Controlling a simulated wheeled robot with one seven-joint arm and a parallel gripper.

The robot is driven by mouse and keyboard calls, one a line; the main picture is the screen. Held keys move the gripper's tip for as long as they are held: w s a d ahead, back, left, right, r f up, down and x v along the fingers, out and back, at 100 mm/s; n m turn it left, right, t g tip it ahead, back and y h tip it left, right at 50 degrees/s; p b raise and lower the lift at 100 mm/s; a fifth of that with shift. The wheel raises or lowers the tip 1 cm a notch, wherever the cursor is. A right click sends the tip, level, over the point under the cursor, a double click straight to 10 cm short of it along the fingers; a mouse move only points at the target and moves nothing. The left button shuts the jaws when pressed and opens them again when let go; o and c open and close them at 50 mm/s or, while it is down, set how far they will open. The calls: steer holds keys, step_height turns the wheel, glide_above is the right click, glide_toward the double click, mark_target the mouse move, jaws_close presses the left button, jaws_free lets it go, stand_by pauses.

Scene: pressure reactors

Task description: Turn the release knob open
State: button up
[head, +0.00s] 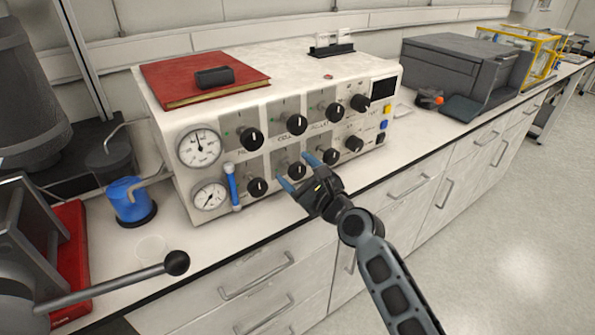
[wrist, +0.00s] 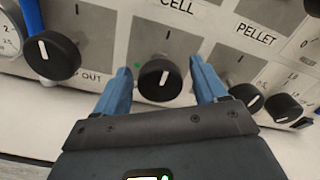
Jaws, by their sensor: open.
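The light-coloured control box (head: 230,110) carries two rows of black knobs. My gripper (head: 296,170) is at the lower row, with its blue fingers open around a black knob. In the wrist view my gripper (wrist: 160,68) has one finger on each side of this black knob (wrist: 160,80), with gaps on both sides. The knob's white mark points almost straight up. The label above it reads CELL. No label reading "release" is legible, so I cannot tell whether this is the release knob. In the head view my fingers partly hide the knob.
Another knob (wrist: 52,55) is to the left and two smaller ones (wrist: 246,95) are to the right. Two gauges (head: 200,146) and a blue-handled lever (head: 232,185) are at the box's left. A blue container (head: 130,203) and a black-balled lever (head: 177,263) stand further left.

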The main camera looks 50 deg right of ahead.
steer(key=c, duration=1.1)
steer(key=shift+o, duration=0.2)
steer(key=shift+n, duration=0.3)
steer(key=n+b, duration=0.1)
steer(key=n, duration=0.4)
steer(key=shift+f, duration=0.1)
steer(key=n+b, duration=0.2)
steer(key=n, duration=0.4)
steer(key=shift+n, duration=0.3)
steer(key=n+b, duration=0.3)
steer(key=n, duration=0.3)
steer(key=n+b, duration=0.3)
steer(key=n, duration=0.2)
steer(key=shift+n, duration=0.3)
steer(key=shift+d, duration=0.1)
